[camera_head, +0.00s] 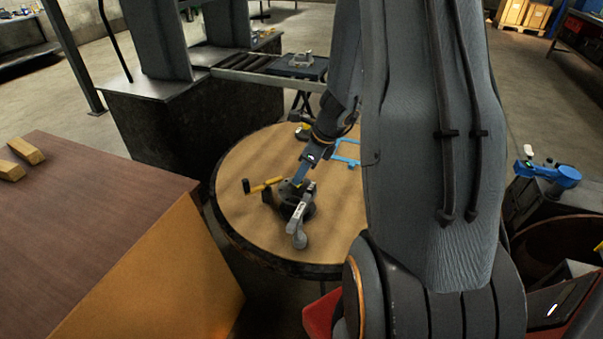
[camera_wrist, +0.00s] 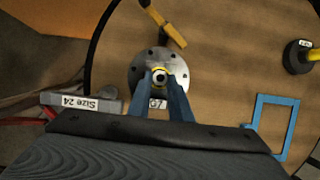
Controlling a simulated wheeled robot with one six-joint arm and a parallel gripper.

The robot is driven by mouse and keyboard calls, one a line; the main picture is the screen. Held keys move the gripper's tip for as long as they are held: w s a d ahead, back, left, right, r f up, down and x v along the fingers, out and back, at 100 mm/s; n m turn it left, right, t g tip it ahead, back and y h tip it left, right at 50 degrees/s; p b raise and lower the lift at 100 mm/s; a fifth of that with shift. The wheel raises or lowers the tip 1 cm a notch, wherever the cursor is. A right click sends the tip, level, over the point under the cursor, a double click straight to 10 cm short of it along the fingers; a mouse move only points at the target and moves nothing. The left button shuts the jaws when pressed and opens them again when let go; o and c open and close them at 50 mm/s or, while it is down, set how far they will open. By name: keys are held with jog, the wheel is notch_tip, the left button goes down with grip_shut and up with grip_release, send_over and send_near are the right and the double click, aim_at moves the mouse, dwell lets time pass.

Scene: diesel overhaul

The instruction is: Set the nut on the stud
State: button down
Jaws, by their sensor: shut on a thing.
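My gripper (camera_wrist: 161,79) points down over a round grey metal flange (camera_wrist: 141,62) with several bolt holes. Its two blue fingers are shut on a small nut (camera_wrist: 161,71), which shows as a ring with a yellowish edge around a dark middle. The nut is over the flange's centre. The stud is hidden or cannot be told apart from the nut, so I cannot tell whether the nut is around it. In the head view my gripper (camera_head: 298,181) reaches down to the flange's dark base (camera_head: 309,211) on the round table.
A brown bench (camera_head: 90,210) stands left.

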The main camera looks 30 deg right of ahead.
jog(key=shift+f+b, duration=0.55)
dwell(0.7)
jog(key=c, duration=1.5)
grip_release()
jog(key=shift+c, duration=0.2)
jog(key=v, duration=0.8)
